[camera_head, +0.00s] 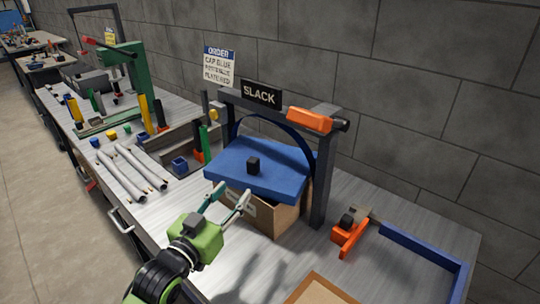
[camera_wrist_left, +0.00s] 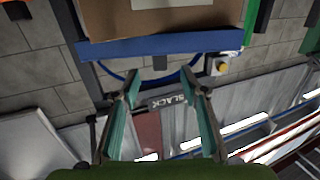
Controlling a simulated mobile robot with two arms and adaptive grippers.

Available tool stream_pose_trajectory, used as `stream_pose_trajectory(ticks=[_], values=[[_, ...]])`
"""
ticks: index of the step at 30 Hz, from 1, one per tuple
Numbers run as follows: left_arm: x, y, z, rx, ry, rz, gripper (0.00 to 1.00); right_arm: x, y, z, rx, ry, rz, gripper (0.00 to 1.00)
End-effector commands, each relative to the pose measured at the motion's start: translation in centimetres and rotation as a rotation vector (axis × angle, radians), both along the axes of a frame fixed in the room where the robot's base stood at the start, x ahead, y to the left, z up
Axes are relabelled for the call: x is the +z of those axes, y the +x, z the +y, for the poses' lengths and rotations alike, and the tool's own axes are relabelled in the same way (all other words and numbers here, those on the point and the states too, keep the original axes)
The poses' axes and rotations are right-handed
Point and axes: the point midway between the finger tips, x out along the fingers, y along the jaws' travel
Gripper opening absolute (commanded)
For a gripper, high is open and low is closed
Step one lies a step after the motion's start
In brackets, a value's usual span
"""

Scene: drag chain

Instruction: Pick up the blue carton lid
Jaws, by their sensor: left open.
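The blue carton lid (camera_head: 262,168) sits on top of a brown carton (camera_head: 278,216) under a dark frame marked SLACK, with a small black knob (camera_head: 253,165) on its top. In the left wrist view the lid's blue edge (camera_wrist_left: 165,46) runs across the upper part, with the carton (camera_wrist_left: 110,20) beyond it. My left gripper (camera_head: 229,194) is open and empty, just in front of the lid's near left side. Its two fingers also show in the left wrist view (camera_wrist_left: 166,90), apart with nothing between them. My right gripper is not in view.
The dark frame (camera_head: 323,180) stands around the carton, with an orange part (camera_head: 310,120) on top. An orange clamp (camera_head: 350,235) and a blue rail (camera_head: 420,244) are to the right. White tubes (camera_head: 122,175) and small blocks lie on the bench at left. A brown board (camera_head: 318,290) is at the front.

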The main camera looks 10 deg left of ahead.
Motion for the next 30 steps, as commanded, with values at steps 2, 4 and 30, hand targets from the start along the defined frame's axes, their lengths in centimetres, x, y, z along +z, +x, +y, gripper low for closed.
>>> stream_pose_trajectory(ticks=[2,4,30], values=[[0.2,1.0,-0.3,-0.001,-0.003,-0.004,0.40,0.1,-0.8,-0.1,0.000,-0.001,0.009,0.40],[0.3,2.3,-0.6,-0.001,-0.003,-0.004,0.40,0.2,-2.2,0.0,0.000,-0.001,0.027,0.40],[-0.1,12.8,-3.7,-0.001,-0.001,0.000,0.40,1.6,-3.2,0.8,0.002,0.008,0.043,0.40]])
